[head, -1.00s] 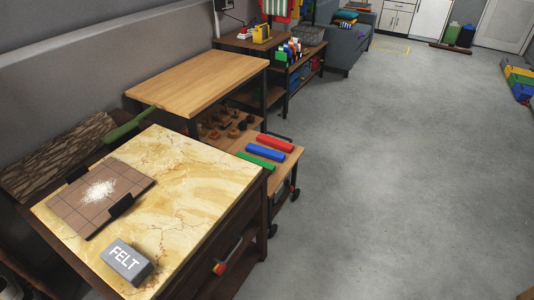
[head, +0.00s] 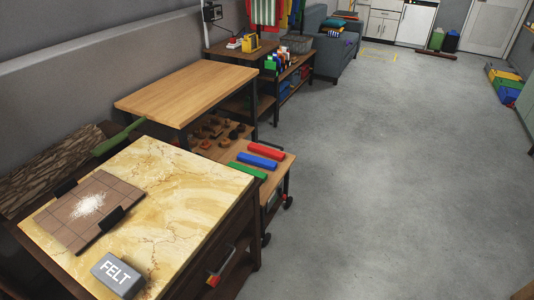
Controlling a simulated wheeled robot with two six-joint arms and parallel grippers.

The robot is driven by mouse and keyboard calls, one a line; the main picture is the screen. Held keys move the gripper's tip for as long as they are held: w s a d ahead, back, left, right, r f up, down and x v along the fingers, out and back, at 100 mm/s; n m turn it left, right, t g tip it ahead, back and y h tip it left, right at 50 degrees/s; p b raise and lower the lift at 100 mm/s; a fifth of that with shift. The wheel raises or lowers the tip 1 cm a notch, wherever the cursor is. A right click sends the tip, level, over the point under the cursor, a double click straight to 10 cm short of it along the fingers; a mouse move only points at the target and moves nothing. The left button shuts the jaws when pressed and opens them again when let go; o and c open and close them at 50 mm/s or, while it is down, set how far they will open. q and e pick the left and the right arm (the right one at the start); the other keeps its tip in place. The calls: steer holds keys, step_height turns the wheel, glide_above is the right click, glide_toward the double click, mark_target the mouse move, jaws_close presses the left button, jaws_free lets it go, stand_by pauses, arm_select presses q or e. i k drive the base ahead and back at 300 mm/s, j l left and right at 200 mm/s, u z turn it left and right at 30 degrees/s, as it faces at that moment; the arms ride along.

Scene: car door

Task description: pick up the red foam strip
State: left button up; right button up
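The red foam strip (head: 266,150) lies flat on a low wooden cart shelf (head: 279,172) in the head view. A blue strip (head: 257,160) and a green strip (head: 248,171) lie beside it, roughly parallel and nearer to me. The red strip is the farthest of the three and its top is uncovered. Neither of my grippers shows in the head view.
A marble-topped cabinet (head: 188,187) with a grey FELT block (head: 118,274) and a brown tiled board (head: 63,224) stands in front. A taller wooden table (head: 187,89) stands behind the strips' left. The grey floor (head: 390,170) to the right is clear.

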mark_target(267, 152)
steer(key=i+l+z, duration=0.3)
steer(key=i, duration=0.35)
steer(key=i+l+z, duration=0.3)
steer(key=i, duration=0.35)
steer(key=i+z, duration=0.35)
steer(key=i, duration=0.3)
steer(key=i+l+u, duration=0.1)
steer(key=i+u, duration=0.15)
steer(key=i, duration=0.3)
steer(key=i+l+u, duration=0.3)
steer(key=i, duration=0.25)
steer(key=i+l+u, duration=0.25)
steer(key=i, duration=0.25)
